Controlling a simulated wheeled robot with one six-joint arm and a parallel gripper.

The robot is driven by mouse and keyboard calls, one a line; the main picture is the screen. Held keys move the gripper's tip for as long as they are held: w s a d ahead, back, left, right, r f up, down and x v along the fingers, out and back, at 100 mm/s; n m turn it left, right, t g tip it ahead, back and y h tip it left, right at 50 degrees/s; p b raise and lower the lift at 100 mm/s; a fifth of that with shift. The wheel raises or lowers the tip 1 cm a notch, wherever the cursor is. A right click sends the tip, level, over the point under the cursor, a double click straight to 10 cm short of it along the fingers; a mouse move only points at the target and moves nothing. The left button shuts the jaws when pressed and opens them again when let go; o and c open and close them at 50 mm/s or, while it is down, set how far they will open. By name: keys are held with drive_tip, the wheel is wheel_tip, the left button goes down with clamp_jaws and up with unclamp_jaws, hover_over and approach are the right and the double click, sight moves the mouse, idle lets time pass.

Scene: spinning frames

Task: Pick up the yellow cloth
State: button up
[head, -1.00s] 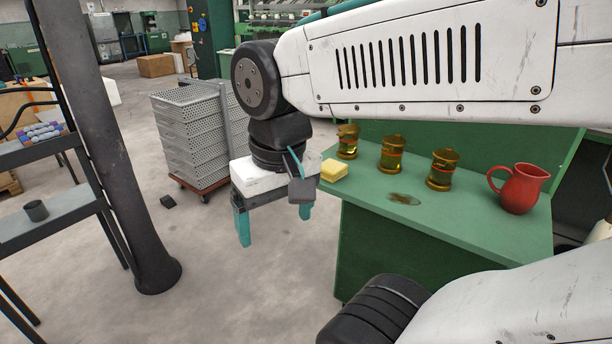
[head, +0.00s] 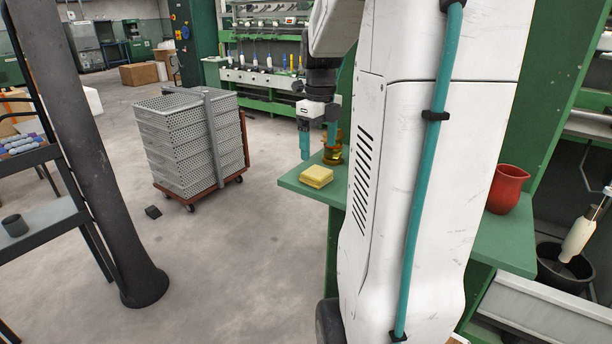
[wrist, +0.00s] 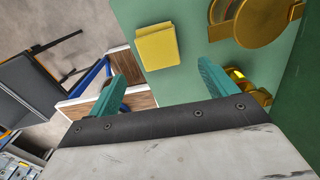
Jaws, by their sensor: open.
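The yellow cloth (head: 316,176) is a folded square lying flat on the green table (head: 300,184), near its left corner in the head view. In the wrist view the cloth (wrist: 157,46) lies beyond the fingertips, between their lines and apart from both. My gripper (head: 318,143) has teal fingers and points down above and behind the cloth in the head view. In the wrist view my gripper (wrist: 160,82) is open with nothing between its fingers.
A red jug (head: 506,189) stands farther right. My arm hides the table's middle.

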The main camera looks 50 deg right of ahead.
sight(316, 171)
drive_tip(key=f, duration=0.7)
drive_tip(key=shift+w, duration=0.25)
drive_tip(key=c, duration=1.1)
